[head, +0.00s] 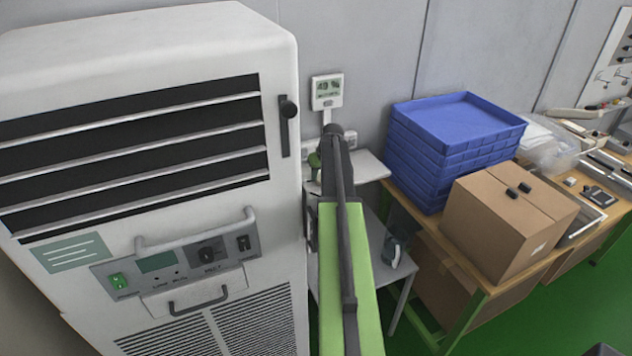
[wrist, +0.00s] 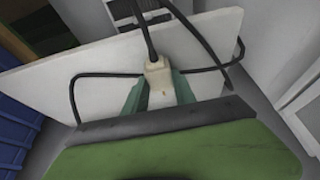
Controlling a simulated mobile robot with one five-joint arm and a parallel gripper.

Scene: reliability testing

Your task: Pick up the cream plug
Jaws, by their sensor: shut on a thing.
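The cream plug (wrist: 157,72) is in the middle of the wrist view, with a black cable running up from it. My gripper (wrist: 157,88) is shut on it, one green finger on each side. The plug is over the white shelf top (wrist: 90,72); whether it touches the shelf, I cannot tell. In the head view my green and dark arm reaches toward the white shelf (head: 368,166) by the wall. The arm hides the plug there.
A large white cabinet (head: 285,215) with a handle stands close left of my arm. A wall display (head: 327,90) hangs behind. Blue trays (head: 460,120) and a cardboard box (head: 510,225) are on the bench at right. Black cable (wrist: 90,77) loops over the shelf.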

